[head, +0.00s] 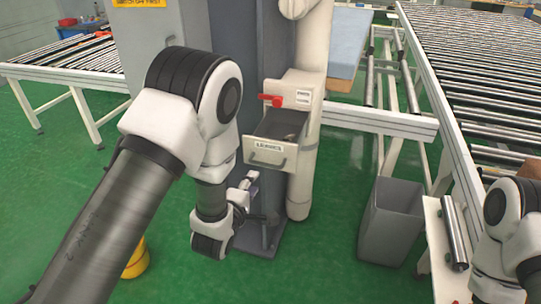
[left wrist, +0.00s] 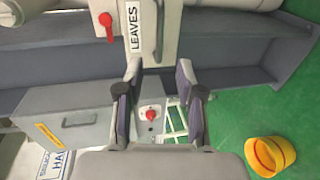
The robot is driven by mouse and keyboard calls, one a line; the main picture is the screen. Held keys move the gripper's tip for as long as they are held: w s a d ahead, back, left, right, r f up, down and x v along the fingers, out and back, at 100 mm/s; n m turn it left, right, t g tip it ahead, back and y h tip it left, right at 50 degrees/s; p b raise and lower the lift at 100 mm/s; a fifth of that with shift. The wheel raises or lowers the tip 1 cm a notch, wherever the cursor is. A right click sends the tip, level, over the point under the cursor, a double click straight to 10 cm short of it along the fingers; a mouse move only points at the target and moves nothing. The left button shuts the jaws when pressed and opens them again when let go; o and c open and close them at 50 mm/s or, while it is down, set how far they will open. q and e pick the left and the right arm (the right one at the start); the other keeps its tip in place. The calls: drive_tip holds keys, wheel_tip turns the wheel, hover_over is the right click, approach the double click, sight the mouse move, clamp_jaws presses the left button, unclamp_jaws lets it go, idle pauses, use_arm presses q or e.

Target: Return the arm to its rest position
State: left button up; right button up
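My left arm enters the head view from the left and bends down at the elbow. Its gripper (head: 250,190) is small and partly hidden, low in front of the grey column. In the left wrist view the gripper (left wrist: 158,72) has its two fingers apart with nothing between them. The drawer (head: 268,152) of a cream cabinet stands open above the gripper; its label reads LEAVES in the left wrist view (left wrist: 134,25). My right arm shows at the lower right edge of the head view, its gripper out of frame.
A grey bin (head: 390,222) stands on the green floor at right. Roller conveyors (head: 490,85) lie at right and back left. A blue slab (head: 347,40) lies behind the cabinet. A yellow object (left wrist: 270,155) is on the floor. Open floor lies in front of the column.

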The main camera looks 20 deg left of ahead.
use_arm(q)
drive_tip(key=s+a+f+m+g+y, duration=0.15)
drive_tip(key=s+f+g, duration=0.25)
drive_tip(key=s+f, duration=0.6)
drive_tip(key=s+a+f+m+g+h, duration=0.1)
drive_tip(key=s+a+f+m+g, duration=0.2)
drive_tip(key=s+f, duration=0.65)
drive_tip(key=s+f+m+g, duration=0.5)
drive_tip(key=s+m+g, duration=0.3)
drive_tip(key=s+m, duration=0.4)
drive_tip(key=shift+s+f+m+g, duration=0.15)
drive_tip(key=shift+s+m+g, duration=0.2)
drive_tip(key=shift+s, duration=0.85)
drive_tip(key=shift+d, duration=0.1)
